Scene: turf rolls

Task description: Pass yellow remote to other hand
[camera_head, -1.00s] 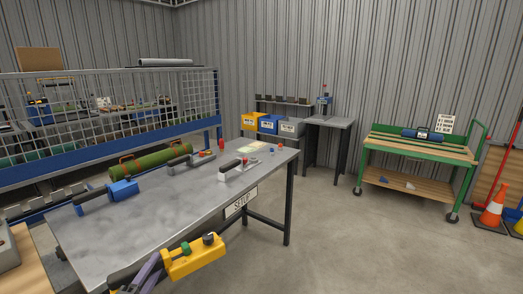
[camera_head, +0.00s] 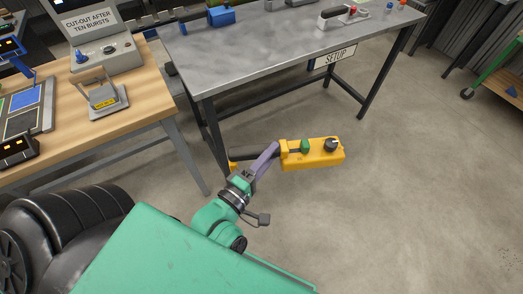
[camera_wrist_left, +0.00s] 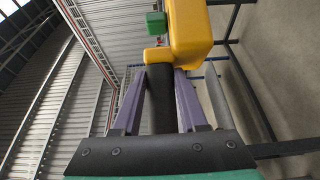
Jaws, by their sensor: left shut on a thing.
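The yellow remote (camera_head: 316,160) has a green button, a dark round knob and a dark handle. It is held in the air in front of the grey table, above the floor. My left gripper (camera_head: 268,156) has purple fingers and is shut on the remote's dark handle. In the left wrist view the fingers (camera_wrist_left: 160,95) lie on both sides of the handle, with the yellow body (camera_wrist_left: 188,30) beyond them. The yellow body points to the right in the head view. My right gripper is in neither view.
The grey metal table (camera_head: 275,50) with a SETUP sign (camera_head: 335,56) stands behind, bearing a blue-headed tool (camera_head: 222,17) and another handled tool (camera_head: 340,15). A wooden bench (camera_head: 140,95) with control boxes is at the left.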

